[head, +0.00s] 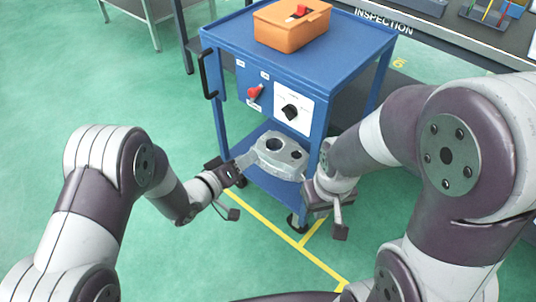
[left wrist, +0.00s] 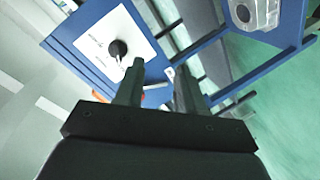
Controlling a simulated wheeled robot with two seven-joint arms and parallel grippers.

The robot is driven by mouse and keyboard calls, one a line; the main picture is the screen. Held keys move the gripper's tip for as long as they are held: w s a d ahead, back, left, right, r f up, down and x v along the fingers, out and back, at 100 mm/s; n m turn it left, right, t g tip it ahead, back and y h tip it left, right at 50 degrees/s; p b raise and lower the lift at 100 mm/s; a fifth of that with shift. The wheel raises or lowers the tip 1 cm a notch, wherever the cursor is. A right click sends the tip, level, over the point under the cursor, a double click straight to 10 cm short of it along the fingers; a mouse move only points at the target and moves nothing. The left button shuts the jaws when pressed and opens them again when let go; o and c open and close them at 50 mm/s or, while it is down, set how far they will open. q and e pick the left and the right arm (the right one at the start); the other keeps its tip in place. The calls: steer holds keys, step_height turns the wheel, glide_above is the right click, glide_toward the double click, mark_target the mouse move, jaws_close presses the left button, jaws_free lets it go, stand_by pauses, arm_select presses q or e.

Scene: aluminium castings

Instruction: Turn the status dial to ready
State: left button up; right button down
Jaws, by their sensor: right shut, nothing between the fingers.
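The status dial (head: 290,112) is a black knob on a white square plate (head: 304,102) on the blue cart's front panel. It also shows in the left wrist view (left wrist: 118,48), with a pale pointer mark; the plate's lettering is too small to read. My left gripper (head: 243,163) is low in front of the cart, below and left of the dial. Its two fingers (left wrist: 160,68) are apart with nothing between them, clear of the dial. My right gripper (head: 309,181) is shut and empty at the cart's lower right, below the dial; its fingertips are hard to make out.
A red rotary switch (head: 255,93) sits left of the dial. An inspection bench (head: 440,38) is behind; green floor is free at left.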

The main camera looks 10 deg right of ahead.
mark_target(285, 115)
arm_select(q)
step_height(285, 115, up, 5)
steer(key=d+n+h, duration=0.1)
steer(key=h, duration=0.2)
steer(key=shift+n+t, duration=0.3)
steer(key=shift+t, duration=0.1)
steer(key=b+x, duration=0.3)
steer(key=x, duration=0.8)
steer(key=shift+w+d, duration=0.15)
steer(key=shift+d, duration=0.25)
steer(key=shift+w+d+r+b, duration=0.15)
steer(key=shift+w+d+b, duration=0.15)
steer(key=shift+w+d, duration=0.1)
jaws_close()
